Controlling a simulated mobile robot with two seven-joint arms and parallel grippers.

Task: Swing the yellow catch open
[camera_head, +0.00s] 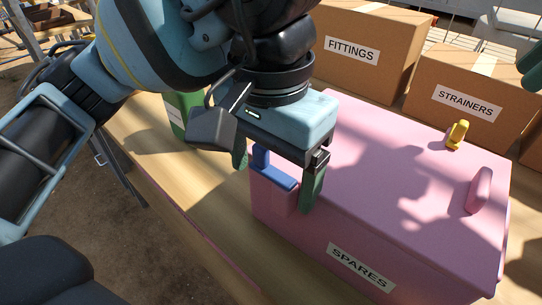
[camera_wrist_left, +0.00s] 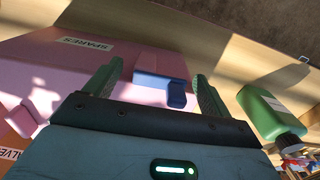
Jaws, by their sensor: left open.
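The yellow catch (camera_head: 457,134) stands up on the far edge of the lid of the pink box labelled SPARES (camera_head: 400,160). It does not show in the left wrist view. A blue catch (camera_head: 275,172) sits at the box's near left corner. My left gripper (camera_head: 277,180) is open, with its green fingers on either side of the blue catch, well away from the yellow one. In the left wrist view the blue catch (camera_wrist_left: 165,88) lies between the fingers; contact cannot be told. Dark green finger parts of my right gripper (camera_head: 531,68) show at the right edge.
A pink handle (camera_head: 480,190) rises from the lid's right side. Cardboard boxes labelled FITTINGS (camera_head: 365,60) and STRAINERS (camera_head: 465,95) stand behind the pink box. A green bottle (camera_wrist_left: 270,112) stands beside it. The wooden table (camera_head: 215,215) is bare at the front left.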

